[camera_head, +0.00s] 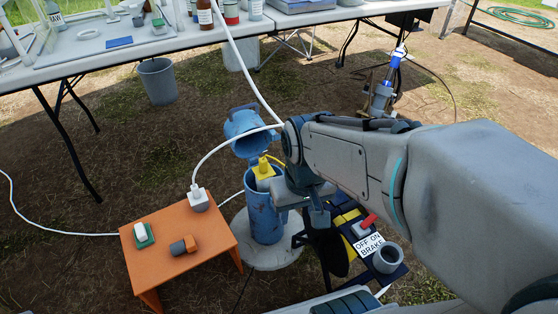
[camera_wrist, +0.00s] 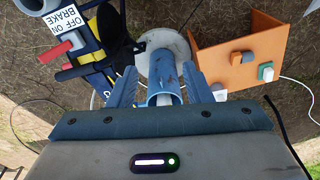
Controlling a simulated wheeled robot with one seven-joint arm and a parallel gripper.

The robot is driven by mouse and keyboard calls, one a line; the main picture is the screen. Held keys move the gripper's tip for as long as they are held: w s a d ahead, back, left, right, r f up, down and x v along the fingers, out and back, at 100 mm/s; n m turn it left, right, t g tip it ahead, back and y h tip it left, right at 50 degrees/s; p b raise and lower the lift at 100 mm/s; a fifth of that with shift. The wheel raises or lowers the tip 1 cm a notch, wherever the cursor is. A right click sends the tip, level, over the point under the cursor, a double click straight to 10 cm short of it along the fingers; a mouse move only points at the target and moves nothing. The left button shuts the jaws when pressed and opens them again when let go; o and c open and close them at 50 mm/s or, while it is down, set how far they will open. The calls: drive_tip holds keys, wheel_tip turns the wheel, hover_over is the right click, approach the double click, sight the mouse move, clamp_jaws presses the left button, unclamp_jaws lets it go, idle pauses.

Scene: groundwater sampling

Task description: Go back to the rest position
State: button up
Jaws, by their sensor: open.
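My gripper (camera_head: 316,208) is beside and above the blue well casing (camera_head: 264,218), to the right of its top in the head view. In the wrist view my gripper (camera_wrist: 163,88) has its two blue-grey fingers apart, with the blue casing (camera_wrist: 163,72) showing between and beyond them. I see nothing held. The casing's blue lid (camera_head: 243,125) is tipped open, and a yellow piece (camera_head: 264,169) sits at its mouth. My arm hides part of the area right of the casing.
An orange stool (camera_head: 180,236) stands left of the casing with a white block (camera_head: 199,199) on a cable, a green-and-white item (camera_head: 143,235) and an orange-grey piece (camera_head: 183,245). A reel with a brake label (camera_head: 369,245) and red lever (camera_head: 368,221) stands right. White tables (camera_head: 160,45) are behind.

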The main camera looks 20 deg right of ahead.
wheel_tip(320, 180, up, 35)
drive_tip(key=t+p, duration=0.1)
drive_tip(key=p, duration=3.1)
drive_tip(key=shift+d+t, duration=0.2)
drive_tip(key=shift+t, duration=0.1)
